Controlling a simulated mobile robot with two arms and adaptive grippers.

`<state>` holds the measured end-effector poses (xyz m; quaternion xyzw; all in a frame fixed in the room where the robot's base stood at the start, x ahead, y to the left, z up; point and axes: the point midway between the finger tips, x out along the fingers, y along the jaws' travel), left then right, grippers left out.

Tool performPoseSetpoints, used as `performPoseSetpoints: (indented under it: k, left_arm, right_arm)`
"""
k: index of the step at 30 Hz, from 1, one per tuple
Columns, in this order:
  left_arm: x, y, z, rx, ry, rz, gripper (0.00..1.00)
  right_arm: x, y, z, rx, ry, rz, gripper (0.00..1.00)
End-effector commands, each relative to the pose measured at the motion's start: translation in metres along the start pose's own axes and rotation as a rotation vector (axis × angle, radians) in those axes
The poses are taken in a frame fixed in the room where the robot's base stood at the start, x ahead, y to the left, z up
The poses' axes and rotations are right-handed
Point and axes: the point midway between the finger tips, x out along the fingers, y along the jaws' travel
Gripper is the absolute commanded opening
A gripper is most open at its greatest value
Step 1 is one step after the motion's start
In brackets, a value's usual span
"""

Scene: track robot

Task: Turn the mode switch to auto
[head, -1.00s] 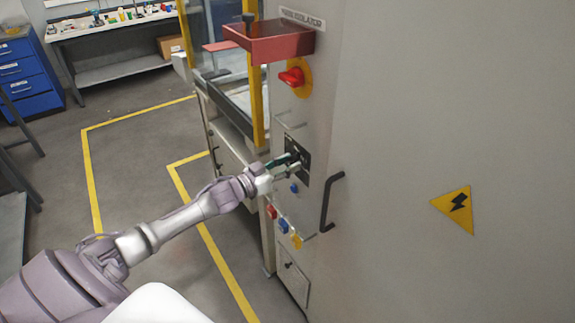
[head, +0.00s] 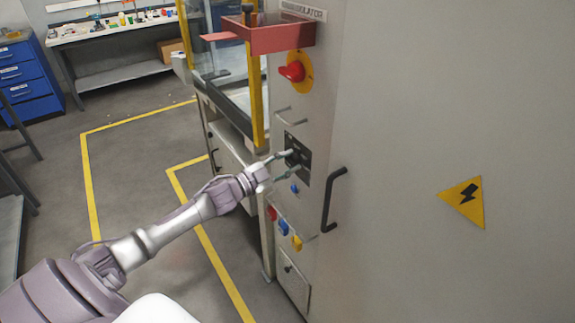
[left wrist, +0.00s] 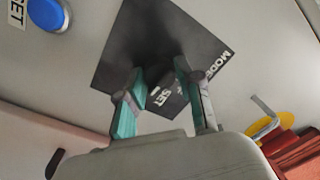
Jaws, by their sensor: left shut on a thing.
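The mode switch sits on a black square plate (head: 304,147) on the grey cabinet's narrow front. My left gripper (head: 291,163) reaches this plate from the left, its two fingers pointing at it. My right gripper is in neither view.
A red rotary knob (head: 292,71) and a red tray (head: 280,38) are above the plate. A black door handle (head: 329,200) stands out to the right. The floor at left is open.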

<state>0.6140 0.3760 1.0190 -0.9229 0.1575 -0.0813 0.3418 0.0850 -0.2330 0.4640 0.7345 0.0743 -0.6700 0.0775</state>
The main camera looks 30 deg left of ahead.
Motion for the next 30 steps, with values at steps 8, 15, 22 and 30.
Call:
performPoseSetpoints:
  k: [8, 15, 22, 30]
  left_arm:
    - [-0.0004, 0.0023, 0.0009, 0.044, 0.001, 0.004, 0.01]
    - [-0.0005, 0.0026, 0.0009, 0.045, 0.001, 0.004, 0.01]
    - [-0.0005, 0.0027, 0.0010, 0.044, 0.001, 0.004, 0.54]
    - [-0.0002, 0.0012, 0.0005, 0.045, 0.002, 0.002, 0.59]
  right_arm:
    - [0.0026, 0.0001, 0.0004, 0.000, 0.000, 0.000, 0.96]
    - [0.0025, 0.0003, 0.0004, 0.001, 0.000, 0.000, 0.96]
    - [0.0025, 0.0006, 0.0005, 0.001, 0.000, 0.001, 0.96]
    - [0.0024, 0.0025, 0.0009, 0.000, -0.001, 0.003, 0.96]
